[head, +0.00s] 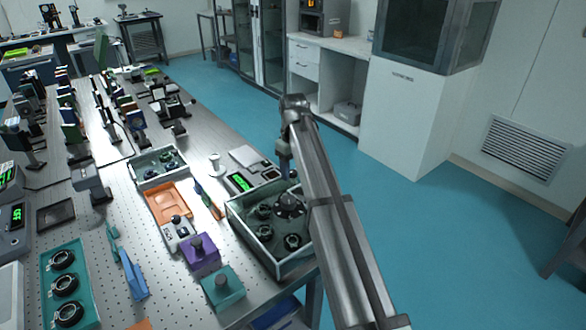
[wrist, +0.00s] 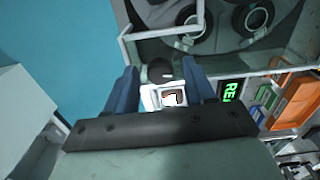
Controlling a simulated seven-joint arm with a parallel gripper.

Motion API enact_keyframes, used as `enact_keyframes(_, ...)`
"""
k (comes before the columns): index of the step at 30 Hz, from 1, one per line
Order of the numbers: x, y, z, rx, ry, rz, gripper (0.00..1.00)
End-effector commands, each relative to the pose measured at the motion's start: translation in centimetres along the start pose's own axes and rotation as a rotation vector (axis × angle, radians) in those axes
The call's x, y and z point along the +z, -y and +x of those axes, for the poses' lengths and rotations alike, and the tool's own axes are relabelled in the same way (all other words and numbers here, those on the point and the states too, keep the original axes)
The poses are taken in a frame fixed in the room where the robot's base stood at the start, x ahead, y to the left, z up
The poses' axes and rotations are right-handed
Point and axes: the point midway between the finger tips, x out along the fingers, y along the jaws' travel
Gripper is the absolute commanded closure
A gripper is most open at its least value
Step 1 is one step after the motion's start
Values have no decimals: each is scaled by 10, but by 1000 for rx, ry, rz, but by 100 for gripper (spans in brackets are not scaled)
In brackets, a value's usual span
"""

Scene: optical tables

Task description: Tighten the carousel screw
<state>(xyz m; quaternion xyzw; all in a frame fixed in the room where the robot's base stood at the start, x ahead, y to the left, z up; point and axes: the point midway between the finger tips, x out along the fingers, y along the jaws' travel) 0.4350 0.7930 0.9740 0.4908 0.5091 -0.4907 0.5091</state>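The carousel is hard to single out. A grey-green open box (head: 262,246) at the table's right edge holds dark round ring-like parts (head: 264,211) and a dark domed part with a knob (head: 289,203). In the wrist view, the box rim (wrist: 232,73) and round parts (wrist: 255,18) show at the top. I cannot make out the screw.
An orange tray (head: 167,203), a purple block (head: 200,257) and a teal block (head: 222,288) stand left of the box. A device with a green display (head: 240,182) is behind it. Blue floor (head: 420,215) is clear to the right.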

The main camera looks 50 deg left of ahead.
Motion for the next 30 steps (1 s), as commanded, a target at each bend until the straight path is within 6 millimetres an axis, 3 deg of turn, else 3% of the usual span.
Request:
enact_keyframes(8, 0, 0, -1, 0, 0, 0, 44)
enact_keyframes(13, -1, 0, -13, 1, -1, 0, 44)
enact_keyframes(30, -1, 0, -116, 1, -1, 0, 44)
